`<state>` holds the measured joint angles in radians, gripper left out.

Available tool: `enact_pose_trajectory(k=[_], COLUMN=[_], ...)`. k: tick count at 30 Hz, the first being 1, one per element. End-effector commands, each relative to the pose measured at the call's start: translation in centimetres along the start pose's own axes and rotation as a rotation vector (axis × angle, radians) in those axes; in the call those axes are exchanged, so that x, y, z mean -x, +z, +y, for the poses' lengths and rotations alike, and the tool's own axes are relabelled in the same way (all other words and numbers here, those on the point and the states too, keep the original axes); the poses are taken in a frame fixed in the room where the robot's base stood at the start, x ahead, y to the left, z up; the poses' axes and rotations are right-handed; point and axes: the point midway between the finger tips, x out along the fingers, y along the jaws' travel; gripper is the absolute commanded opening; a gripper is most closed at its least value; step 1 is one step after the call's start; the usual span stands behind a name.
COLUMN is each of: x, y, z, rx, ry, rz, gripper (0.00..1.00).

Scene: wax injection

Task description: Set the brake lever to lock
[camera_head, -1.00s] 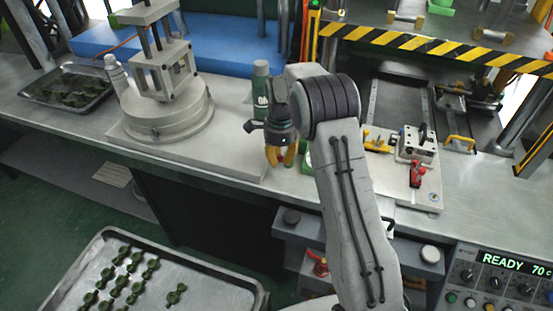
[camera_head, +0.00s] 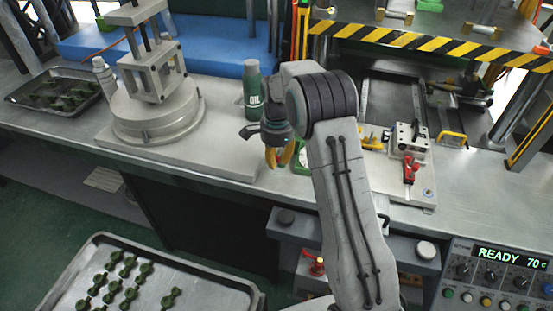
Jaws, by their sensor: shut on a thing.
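I cannot pick out the brake lever for sure. A red handle (camera_head: 409,172) stands on a small metal fixture (camera_head: 408,139) on the bench, right of my arm. A second red handle (camera_head: 317,266) sits low, left of my forearm, partly hidden by it. My gripper (camera_head: 279,163), with yellow fingers, points down over the bench's front edge, just in front of the green oil bottle. Its fingers are close together on something too small to make out. It is apart from both red handles.
The green oil bottle (camera_head: 252,90) stands behind my gripper. A round grey machine (camera_head: 160,115) is at left. A tray of green parts (camera_head: 225,290) lies at lower left. A striped press frame (camera_head: 430,43) is behind. A control panel (camera_head: 498,278) reads READY 70.

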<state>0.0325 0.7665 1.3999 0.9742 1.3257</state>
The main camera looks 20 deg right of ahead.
Motion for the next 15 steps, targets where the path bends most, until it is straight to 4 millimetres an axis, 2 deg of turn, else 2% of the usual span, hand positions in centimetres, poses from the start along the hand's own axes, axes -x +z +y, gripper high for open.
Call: enact_pose_trajectory(k=[2,3,9,11,15], x=[-0.17,-0.17,-0.10,-0.08,-0.04], y=[0.00,0.00,0.00,-0.01,0.00], z=[0.18,0.18,0.10,0.08,0.05], rx=[-0.001,-0.001,-0.001,-0.001,-0.001], ry=[0.007,0.007,0.004,0.003,0.002], rz=[-0.002,-0.002,-0.001,-0.001,0.000], gripper=[0.00,0.20,0.38,0.43,0.44])
